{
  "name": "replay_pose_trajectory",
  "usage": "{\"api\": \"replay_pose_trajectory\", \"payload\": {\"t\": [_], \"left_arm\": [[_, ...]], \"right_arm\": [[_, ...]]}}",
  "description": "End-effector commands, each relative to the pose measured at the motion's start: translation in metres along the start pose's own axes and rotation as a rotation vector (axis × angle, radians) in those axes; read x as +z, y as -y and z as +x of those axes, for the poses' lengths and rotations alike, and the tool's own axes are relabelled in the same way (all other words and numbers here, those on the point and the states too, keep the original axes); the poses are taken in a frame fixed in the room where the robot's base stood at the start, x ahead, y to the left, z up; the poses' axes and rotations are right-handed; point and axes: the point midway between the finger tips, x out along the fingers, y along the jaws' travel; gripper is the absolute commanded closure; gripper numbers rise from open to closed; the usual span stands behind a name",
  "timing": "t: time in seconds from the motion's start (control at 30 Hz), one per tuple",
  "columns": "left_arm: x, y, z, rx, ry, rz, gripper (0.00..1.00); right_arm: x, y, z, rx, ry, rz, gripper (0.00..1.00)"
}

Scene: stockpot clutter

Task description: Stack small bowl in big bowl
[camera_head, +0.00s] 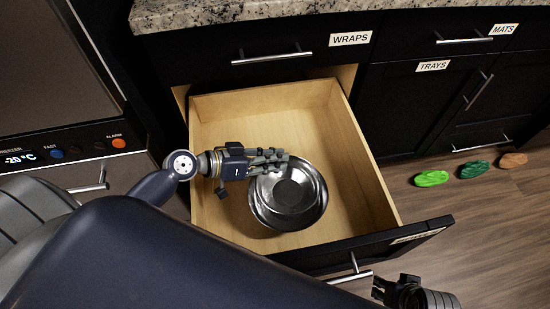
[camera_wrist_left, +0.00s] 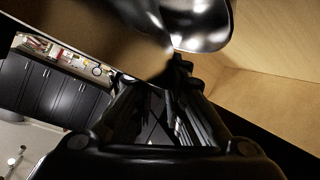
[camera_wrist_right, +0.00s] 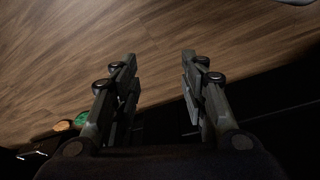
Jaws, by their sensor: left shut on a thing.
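Shiny steel bowl ware (camera_head: 311,212) is in the open wooden drawer, and an inner circle shows inside its wide rim. I cannot tell whether this circle is the small bowl or the big bowl's base. My left gripper (camera_head: 277,158) is at the far-left rim, its fingers shut on a bowl edge. In the left wrist view, a bright steel bowl (camera_wrist_left: 208,25) shows at the top, just beyond the fingertips (camera_wrist_left: 180,75). My right gripper (camera_head: 380,290) is outside the drawer, low in the head view. In the right wrist view (camera_wrist_right: 160,85), its fingers are apart and empty.
The drawer (camera_head: 345,135) is pulled out under a granite counter (camera_head: 230,12). Its walls surround the bowl ware, with bare floor around it. The drawer front (camera_head: 375,245) lies between the bowl ware and my right gripper. Green and brown items (camera_head: 432,178) lie on the floor at right.

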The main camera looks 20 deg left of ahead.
Motion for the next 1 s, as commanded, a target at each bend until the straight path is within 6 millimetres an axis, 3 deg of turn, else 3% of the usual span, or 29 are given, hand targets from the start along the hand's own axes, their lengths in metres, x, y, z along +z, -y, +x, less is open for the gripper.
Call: {"api": "replay_pose_trajectory", "payload": {"t": [1.0], "left_arm": [[0.006,0.003,0.003,0.001,-0.001,0.000,1.00]], "right_arm": [[-0.004,-0.003,-0.031,0.006,-0.017,-0.002,0.60]]}}
